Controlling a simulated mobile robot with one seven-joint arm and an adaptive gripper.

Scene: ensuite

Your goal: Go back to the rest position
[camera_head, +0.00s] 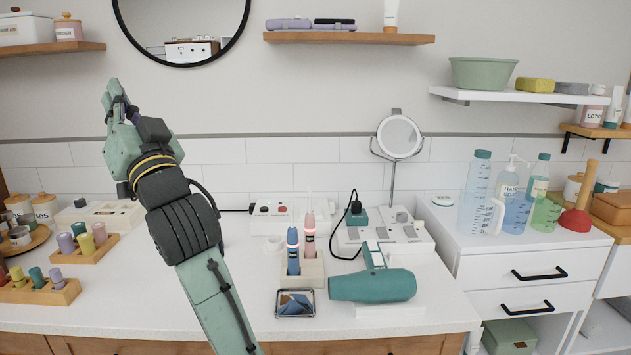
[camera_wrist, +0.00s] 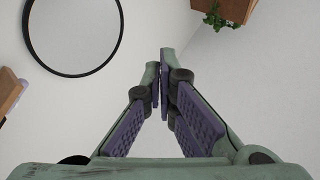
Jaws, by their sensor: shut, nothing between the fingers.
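The white counter (camera_head: 400,331) holds wooden trays of bottles, toothbrushes in a holder, a teal hair dryer (camera_head: 372,286) and a stand mirror (camera_head: 399,137). Wall shelves (camera_head: 348,38) hang at both sides. The round mirror (camera_head: 180,64) is near my gripper. Wall space in the middle is clear.

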